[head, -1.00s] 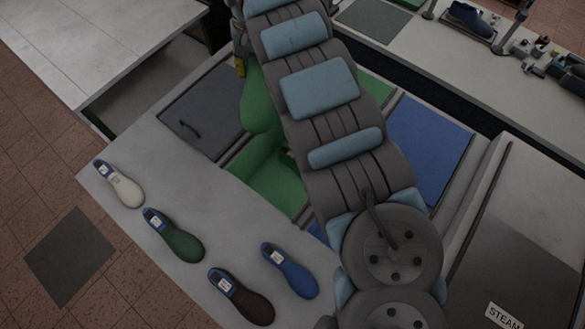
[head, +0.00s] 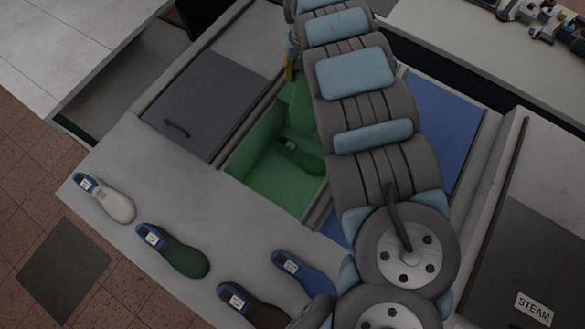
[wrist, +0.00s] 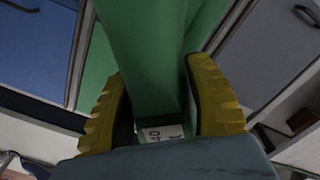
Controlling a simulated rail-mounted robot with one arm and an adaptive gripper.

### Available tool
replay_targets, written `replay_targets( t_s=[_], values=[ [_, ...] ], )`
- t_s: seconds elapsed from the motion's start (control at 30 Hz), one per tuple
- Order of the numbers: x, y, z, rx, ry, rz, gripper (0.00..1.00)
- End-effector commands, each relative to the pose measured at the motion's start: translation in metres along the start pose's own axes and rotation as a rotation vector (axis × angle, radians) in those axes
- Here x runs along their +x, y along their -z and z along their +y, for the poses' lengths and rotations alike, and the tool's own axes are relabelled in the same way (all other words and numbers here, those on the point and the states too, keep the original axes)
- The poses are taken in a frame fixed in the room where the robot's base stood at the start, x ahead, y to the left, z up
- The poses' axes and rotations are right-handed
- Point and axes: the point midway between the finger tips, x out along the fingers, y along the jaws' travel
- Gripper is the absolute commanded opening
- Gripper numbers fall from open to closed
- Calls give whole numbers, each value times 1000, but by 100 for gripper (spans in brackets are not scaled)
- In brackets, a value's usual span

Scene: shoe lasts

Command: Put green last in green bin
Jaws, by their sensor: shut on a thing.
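My gripper (wrist: 158,70) has yellow ribbed fingers and is shut on a green last (wrist: 145,50) with a white label near the fingers. In the head view, only a yellow bit of my gripper (head: 290,66) shows beside my arm. The held last is hard to tell from the green behind it there. The open green bin (head: 255,185) is set in the counter, partly hidden by my arm. A dark green last (head: 300,155) lies inside it. Another dark green last (head: 180,252) lies on the counter at the front left.
A white last (head: 115,204), a dark brown last (head: 255,308) and a blue last (head: 303,275) lie along the counter's front. A grey lid (head: 205,95) is left of the green bin, a blue panel (head: 440,125) right. A steam unit (head: 520,260) stands at right.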

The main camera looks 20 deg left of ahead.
Motion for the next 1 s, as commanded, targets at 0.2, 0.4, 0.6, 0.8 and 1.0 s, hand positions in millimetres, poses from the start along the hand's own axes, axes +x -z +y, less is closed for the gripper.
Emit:
replay_targets(
  t_s=[0.2, 0.4, 0.6, 0.8, 1.0],
  values=[
    [99, -11, -63, -216, -5, -6, 13],
    [182, -31, -113, -416, -9, -3, 13],
    [263, -61, -155, -621, -12, 1, 13],
    [322, -88, -178, -785, -14, 8, 13],
    [346, -103, -186, -863, -15, 9, 13]
  ],
)
